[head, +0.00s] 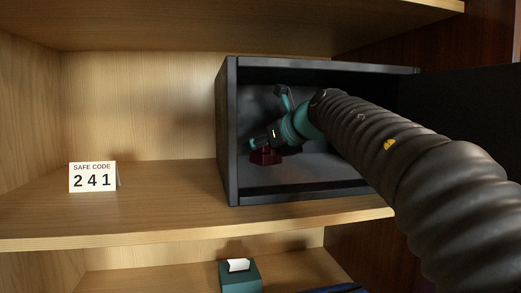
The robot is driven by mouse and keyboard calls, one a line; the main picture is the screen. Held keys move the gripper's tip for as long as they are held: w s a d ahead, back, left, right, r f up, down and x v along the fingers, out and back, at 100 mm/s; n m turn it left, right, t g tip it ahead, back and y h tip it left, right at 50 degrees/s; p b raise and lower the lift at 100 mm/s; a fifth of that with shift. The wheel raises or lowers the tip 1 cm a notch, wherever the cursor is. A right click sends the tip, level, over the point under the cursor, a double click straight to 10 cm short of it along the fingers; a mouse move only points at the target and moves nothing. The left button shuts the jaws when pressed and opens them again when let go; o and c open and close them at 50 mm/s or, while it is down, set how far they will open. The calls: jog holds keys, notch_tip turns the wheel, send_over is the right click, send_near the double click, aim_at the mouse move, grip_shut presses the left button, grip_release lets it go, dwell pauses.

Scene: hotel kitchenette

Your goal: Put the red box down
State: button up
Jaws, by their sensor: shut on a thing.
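The red box (265,156) is a small dark red block inside the open black safe (232,130), near its left side. My gripper (262,146), with teal parts, reaches into the safe from the right and is shut on the red box. The box is just above or at the safe's floor; I cannot tell whether it touches. My arm hides the right part of the safe's inside, and the far side of the box is hidden.
The safe stands on a wooden shelf (150,215), its dark door (465,105) swung open to the right. A white card (92,177) reading "SAFE CODE 241" stands at the left. A teal tissue box (240,278) is on the shelf below. The shelf between card and safe is clear.

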aim_at(259, 150)
jog(key=w, duration=0.2)
jog(key=w+a, duration=0.1)
jog(key=shift+f, duration=0.25)
jog(key=shift+d+f+b, duration=0.1)
jog(key=shift+f+b, duration=0.2)
jog(key=shift+f, duration=0.25)
jog(key=shift+s, duration=0.1)
jog(key=o, duration=1.4)
jog(key=shift+o, duration=0.2)
